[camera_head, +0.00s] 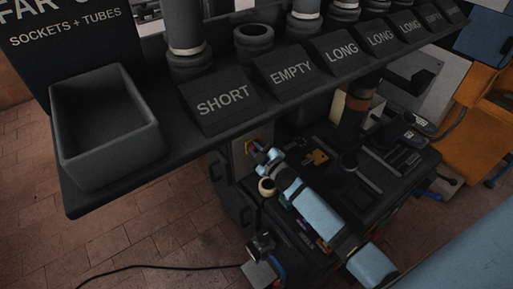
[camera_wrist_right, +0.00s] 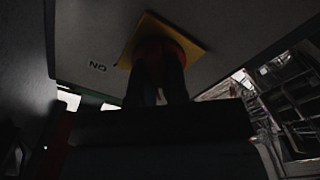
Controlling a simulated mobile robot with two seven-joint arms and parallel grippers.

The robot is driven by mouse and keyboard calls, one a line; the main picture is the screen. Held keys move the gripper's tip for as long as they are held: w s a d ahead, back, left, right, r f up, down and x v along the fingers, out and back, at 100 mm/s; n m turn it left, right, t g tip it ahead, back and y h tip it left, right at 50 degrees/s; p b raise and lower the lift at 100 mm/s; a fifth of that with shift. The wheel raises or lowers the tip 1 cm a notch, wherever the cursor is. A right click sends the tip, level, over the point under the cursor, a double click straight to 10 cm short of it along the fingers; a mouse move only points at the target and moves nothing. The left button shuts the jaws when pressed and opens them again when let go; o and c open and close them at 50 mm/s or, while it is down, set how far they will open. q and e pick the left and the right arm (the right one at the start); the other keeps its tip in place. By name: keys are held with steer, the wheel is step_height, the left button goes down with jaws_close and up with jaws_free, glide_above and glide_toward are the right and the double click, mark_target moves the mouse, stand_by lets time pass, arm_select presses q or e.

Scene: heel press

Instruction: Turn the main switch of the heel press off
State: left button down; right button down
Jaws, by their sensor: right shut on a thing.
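The main switch shows in the right wrist view as a red knob (camera_wrist_right: 184,46) on a yellow plate (camera_wrist_right: 148,25), fixed to a grey panel. An upside-down "ON" label (camera_wrist_right: 97,67) is beside the plate. My right gripper (camera_wrist_right: 158,68) is shut on the red knob, and its dark fingers hide most of it. The knob's exact angle is hard to tell. In the head view the right gripper (camera_head: 259,149) reaches the small yellow plate (camera_head: 239,148) on the press cabinet, below the shelf. My left gripper is not in view.
A dark shelf (camera_head: 215,123) with labelled compartments and an empty grey bin (camera_head: 105,128) overhangs the switch. A cluttered dark bench (camera_head: 395,165) lies to the right of my right arm. A black cable (camera_head: 165,268) runs over the brick floor, which is otherwise open at left.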

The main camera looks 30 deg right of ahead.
steer(key=shift+n, duration=0.3)
steer(key=c, duration=1.1)
jaws_free()
steer(key=shift+c, duration=0.2)
steer(key=s+d, duration=0.2)
steer(key=s, duration=1.1)
steer(key=shift+s, duration=0.35)
